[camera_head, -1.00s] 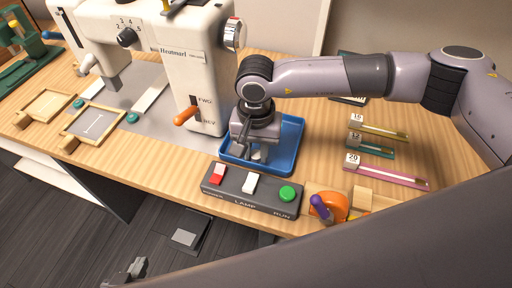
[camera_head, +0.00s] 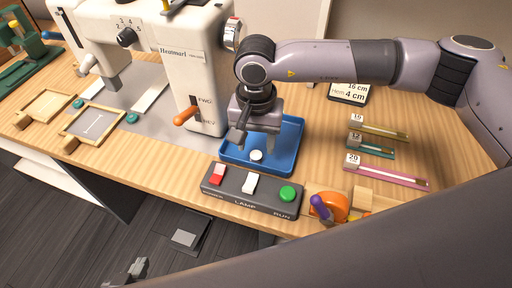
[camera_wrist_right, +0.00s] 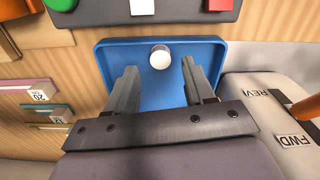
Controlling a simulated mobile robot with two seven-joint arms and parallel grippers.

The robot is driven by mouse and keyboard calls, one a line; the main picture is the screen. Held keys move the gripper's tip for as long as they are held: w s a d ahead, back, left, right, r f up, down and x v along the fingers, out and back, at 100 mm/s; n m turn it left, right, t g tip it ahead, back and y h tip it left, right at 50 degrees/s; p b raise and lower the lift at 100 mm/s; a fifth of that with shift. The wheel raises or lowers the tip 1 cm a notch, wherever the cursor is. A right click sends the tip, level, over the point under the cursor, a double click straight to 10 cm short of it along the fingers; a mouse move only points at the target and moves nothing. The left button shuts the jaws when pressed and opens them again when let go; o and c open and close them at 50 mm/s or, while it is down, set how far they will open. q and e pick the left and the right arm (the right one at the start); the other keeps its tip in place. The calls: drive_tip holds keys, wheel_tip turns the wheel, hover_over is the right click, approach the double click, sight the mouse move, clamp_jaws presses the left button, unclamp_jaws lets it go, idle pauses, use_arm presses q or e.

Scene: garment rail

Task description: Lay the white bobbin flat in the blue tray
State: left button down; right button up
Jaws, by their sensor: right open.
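The white bobbin (camera_head: 256,155) is in the blue tray (camera_head: 290,160), near the tray's front wall, with a round white face turned up. The right wrist view also shows the bobbin (camera_wrist_right: 160,57) on the floor of the tray (camera_wrist_right: 215,50). My right gripper (camera_head: 256,147) is above the tray. In the right wrist view, its two fingers (camera_wrist_right: 160,70) are spread apart with nothing between them, and the bobbin lies just beyond the tips. My left gripper (camera_head: 135,270) is low at the bottom left, far from the tray; its jaw state is unclear.
The control box (camera_head: 225,190) with red, white and green buttons stands in front of the tray. The sewing machine (camera_head: 185,60) with its orange lever is to the left. Labelled gauges (camera_head: 385,152) lie to the right. An orange object (camera_head: 330,205) stands at the front right.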

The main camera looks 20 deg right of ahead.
sight(256, 155)
wheel_tip(256, 155, up, 9)
drive_tip(key=shift+f, duration=0.1)
idle(0.5)
